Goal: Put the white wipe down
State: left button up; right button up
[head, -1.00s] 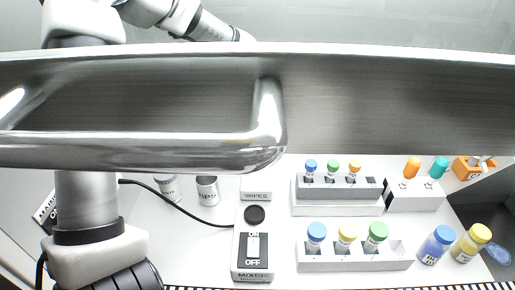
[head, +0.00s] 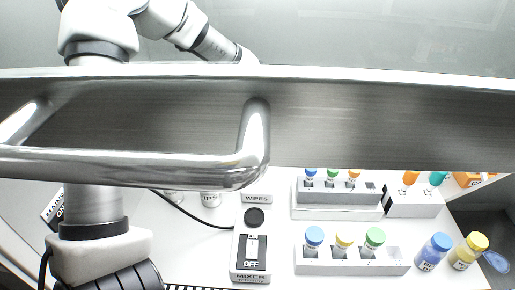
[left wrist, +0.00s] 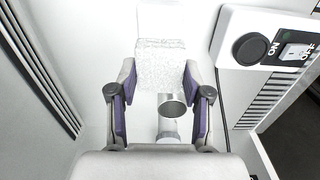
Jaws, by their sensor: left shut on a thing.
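My left gripper (left wrist: 160,96) shows in the left wrist view, its two purple-padded fingers either side of the white wipe (left wrist: 166,62). The wipe is a thin, speckled, see-through sheet, and the gripper is shut on it. The wipe cannot be made out in the head view. A label reading WIPES (head: 257,198) lies behind the mixer (head: 251,250). My right gripper is in neither view.
A metal sash with a bar handle (head: 130,168) crosses the head view and hides the back.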

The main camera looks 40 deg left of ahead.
aim_at(257, 184)
pick_arm(q)
notch_tip(257, 184, down, 8)
jog(key=shift+w+r, duration=0.1)
jog(key=o, duration=1)
jog(key=shift+c, duration=0.2)
notch_tip(257, 184, up, 8)
jog(key=shift+f, duration=0.15)
